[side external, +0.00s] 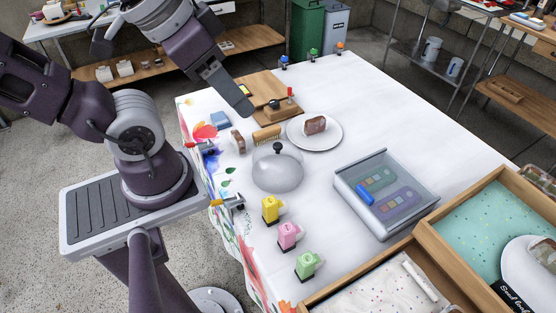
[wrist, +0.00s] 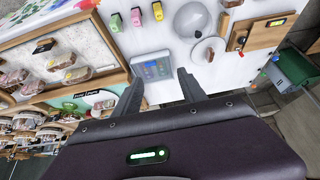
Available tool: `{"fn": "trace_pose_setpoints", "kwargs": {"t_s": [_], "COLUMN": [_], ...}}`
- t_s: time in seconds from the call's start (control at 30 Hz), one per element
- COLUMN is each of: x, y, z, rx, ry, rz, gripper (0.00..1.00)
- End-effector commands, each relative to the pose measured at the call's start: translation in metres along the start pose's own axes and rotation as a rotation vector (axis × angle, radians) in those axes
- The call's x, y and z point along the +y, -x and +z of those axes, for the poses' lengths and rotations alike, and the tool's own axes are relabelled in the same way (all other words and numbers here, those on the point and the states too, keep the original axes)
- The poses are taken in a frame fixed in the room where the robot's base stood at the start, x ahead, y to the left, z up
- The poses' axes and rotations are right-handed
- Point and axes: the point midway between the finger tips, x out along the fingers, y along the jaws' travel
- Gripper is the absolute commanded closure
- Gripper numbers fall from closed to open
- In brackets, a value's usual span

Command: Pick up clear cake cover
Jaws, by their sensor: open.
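The clear cake cover (side external: 277,174) is a see-through dome with a black knob on top, standing upright on the white table, left of centre in the side view. It also shows at the top of the wrist view (wrist: 190,19). My gripper (side external: 244,108) is high above the table, near the wooden board in the side view, apart from the cover. In the wrist view my gripper (wrist: 160,78) has its two fingers spread with nothing between them, and the cover lies beyond the fingertips.
A white plate (side external: 334,139) with a cake slice stands behind the cover. A brush (side external: 267,134) and a wooden board (side external: 262,84) are nearby. Yellow (side external: 270,209), pink (side external: 289,236) and green (side external: 307,265) items stand in front. A clear-lidded box (side external: 408,220) is right.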

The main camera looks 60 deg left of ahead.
Motion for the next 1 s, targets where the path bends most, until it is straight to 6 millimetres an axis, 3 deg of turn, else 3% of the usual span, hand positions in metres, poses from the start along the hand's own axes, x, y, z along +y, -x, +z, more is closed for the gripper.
{"fn": "trace_pose_setpoints", "kwargs": {"t_s": [0.7, 0.77, 0.87, 1.0], "x": [-0.002, -0.006, -0.018, -0.036], "y": [-0.003, -0.012, -0.040, -0.097], "z": [-0.003, -0.007, -0.019, -0.034], "rx": [-0.030, -0.098, -0.279, -0.550], "ry": [-0.023, -0.073, -0.226, -0.503], "rz": [-0.008, -0.025, -0.078, -0.180], "gripper": [0.51, 0.51, 0.51, 0.51]}}
